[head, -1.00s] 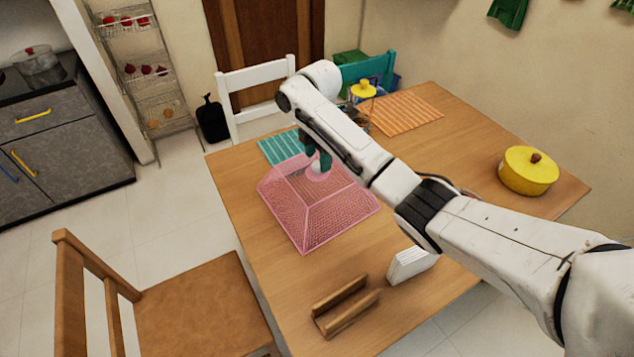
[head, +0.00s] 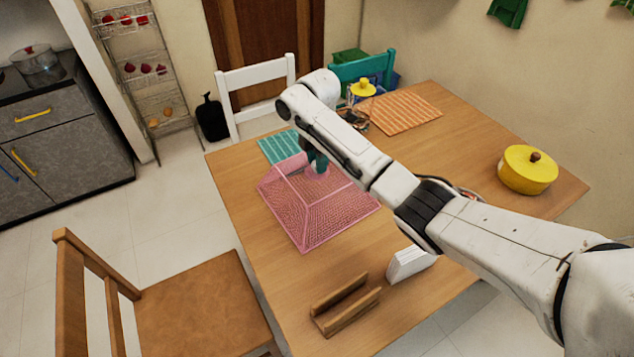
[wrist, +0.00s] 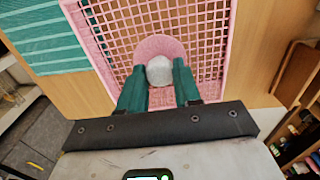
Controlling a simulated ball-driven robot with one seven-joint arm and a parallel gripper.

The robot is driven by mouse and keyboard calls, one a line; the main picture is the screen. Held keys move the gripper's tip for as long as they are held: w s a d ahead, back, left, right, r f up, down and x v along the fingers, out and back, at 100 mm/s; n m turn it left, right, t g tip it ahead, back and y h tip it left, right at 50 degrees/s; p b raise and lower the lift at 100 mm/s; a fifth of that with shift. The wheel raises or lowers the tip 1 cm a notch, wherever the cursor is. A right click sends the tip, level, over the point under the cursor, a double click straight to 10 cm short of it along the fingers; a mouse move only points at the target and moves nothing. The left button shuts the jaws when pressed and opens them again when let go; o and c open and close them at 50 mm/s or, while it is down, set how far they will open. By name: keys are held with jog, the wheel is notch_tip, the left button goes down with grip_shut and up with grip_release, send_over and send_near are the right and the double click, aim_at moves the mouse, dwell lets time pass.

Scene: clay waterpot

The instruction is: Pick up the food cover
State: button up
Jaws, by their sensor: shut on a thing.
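The food cover (head: 325,210) is a pink mesh pyramid standing on the wooden table. In the wrist view its pink grid (wrist: 200,40) fills the upper middle, with a pale round knob (wrist: 159,70) on a pink disc at its top. My gripper (head: 318,166) is at the top of the cover in the head view. In the wrist view my green fingers (wrist: 160,80) are on both sides of the knob, shut on it. The contact faces of the fingers are partly hidden.
A teal striped placemat (head: 279,147) lies behind the cover. An orange placemat (head: 405,112) and a yellow pot (head: 528,169) are to the right. A wooden holder (head: 345,303) and a white stack (head: 409,264) are near the front. Chairs stand around the table.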

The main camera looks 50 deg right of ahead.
grip_shut()
